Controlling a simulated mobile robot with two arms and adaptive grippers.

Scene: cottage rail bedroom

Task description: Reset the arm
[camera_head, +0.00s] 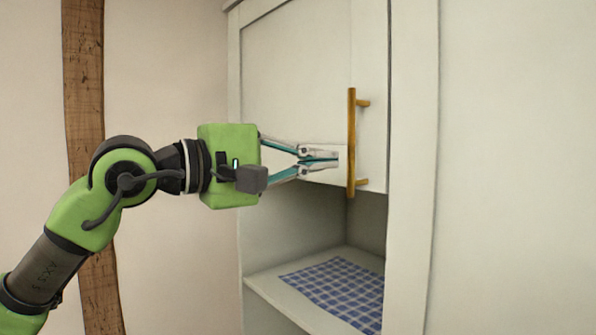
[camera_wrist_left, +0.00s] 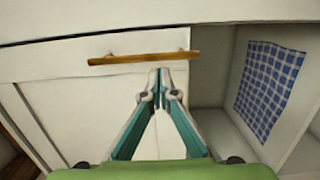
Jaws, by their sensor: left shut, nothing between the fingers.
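My left arm comes in from the left in the head view, bent at its green and black joints. My left gripper (camera_head: 322,159) is shut and empty in front of a white cabinet door (camera_head: 300,75). Its fingertips point right, just left of a vertical brass bar handle (camera_head: 351,140). The left wrist view also shows the closed fingertips (camera_wrist_left: 161,84), close to the handle (camera_wrist_left: 145,58) but not around it. Whether they touch the door is hard to tell. My right gripper is not in view.
Below the door is an open compartment with a shelf (camera_head: 262,285) and a blue checked cloth (camera_head: 338,290). The cloth also shows in the left wrist view (camera_wrist_left: 268,88). A wooden post (camera_head: 84,100) stands at the left against a plain wall (camera_head: 165,70).

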